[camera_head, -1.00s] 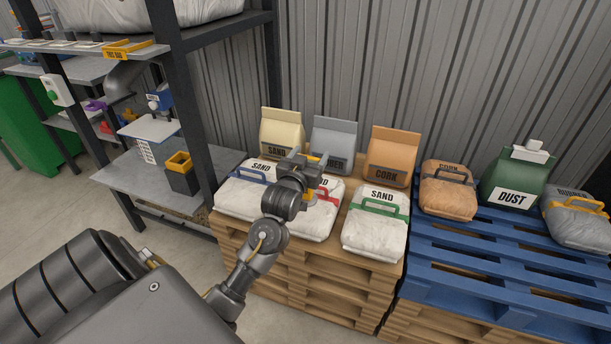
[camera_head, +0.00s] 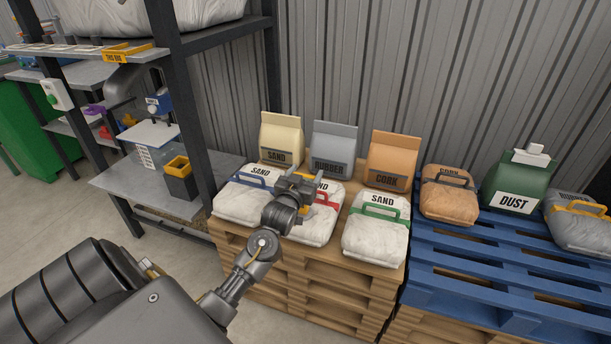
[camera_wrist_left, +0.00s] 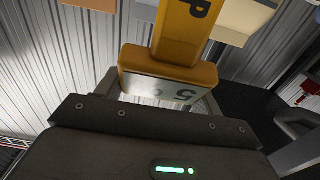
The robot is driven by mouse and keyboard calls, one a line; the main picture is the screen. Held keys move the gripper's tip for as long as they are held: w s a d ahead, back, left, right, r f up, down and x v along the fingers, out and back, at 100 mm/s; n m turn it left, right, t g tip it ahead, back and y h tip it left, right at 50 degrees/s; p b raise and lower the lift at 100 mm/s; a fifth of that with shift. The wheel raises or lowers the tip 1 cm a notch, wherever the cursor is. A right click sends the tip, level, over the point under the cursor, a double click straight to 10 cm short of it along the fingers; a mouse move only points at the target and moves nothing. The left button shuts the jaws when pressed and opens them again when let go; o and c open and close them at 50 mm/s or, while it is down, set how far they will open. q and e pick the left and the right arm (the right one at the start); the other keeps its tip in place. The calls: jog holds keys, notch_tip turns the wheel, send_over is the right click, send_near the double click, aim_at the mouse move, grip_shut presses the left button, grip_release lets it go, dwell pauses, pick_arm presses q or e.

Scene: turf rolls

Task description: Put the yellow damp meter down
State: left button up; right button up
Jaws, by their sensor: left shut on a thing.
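My left gripper (camera_head: 308,184) is above the white sand bags on the wooden pallet. It is shut on the yellow damp meter (camera_wrist_left: 183,40). In the left wrist view the meter stands up between the fingers, with its pale display upside down and dark figures on it. In the head view the gripper and wrist mostly hide the meter, and only bits of yellow show. I cannot tell whether the meter touches a bag. My right gripper is not in view.
White sand bags with a blue handle (camera_head: 239,200), a red handle (camera_head: 314,228) and a green handle (camera_head: 376,235) lie on the wooden pallet (camera_head: 300,275). Upright sand, rubber and cork bags stand behind. A blue pallet (camera_head: 455,255) is at right, a metal rack (camera_head: 191,90) at left.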

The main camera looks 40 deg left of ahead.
pick_arm(q)
jog(key=shift+f, duration=0.1)
jog(key=o, duration=1.7)
